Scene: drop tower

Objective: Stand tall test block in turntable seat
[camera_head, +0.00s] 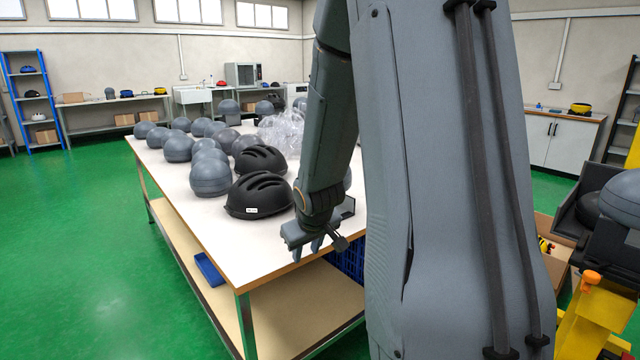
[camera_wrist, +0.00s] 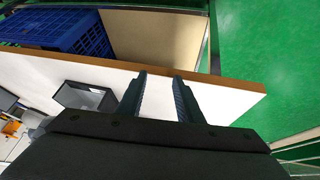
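My gripper (camera_head: 308,248) hangs at the front edge of the white table, fingers pointing down. In the wrist view its two fingers (camera_wrist: 160,88) are apart with nothing between them, over the white tabletop near its wooden edge. I cannot make out a tall test block in either view. I cannot identify a turntable seat either. A small dark open box (camera_wrist: 70,94) with a grey inside sits on the tabletop beside the fingers in the wrist view. My arm hides much of the middle of the head view.
The white table (camera_head: 190,222) carries several grey headforms (camera_head: 210,178), black helmets (camera_head: 258,198) and clear plastic wrap (camera_head: 283,130). A blue crate (camera_wrist: 60,32) is on the lower shelf. At right are yellow equipment (camera_head: 605,305) and an orange knob (camera_head: 591,277). Green floor at left is clear.

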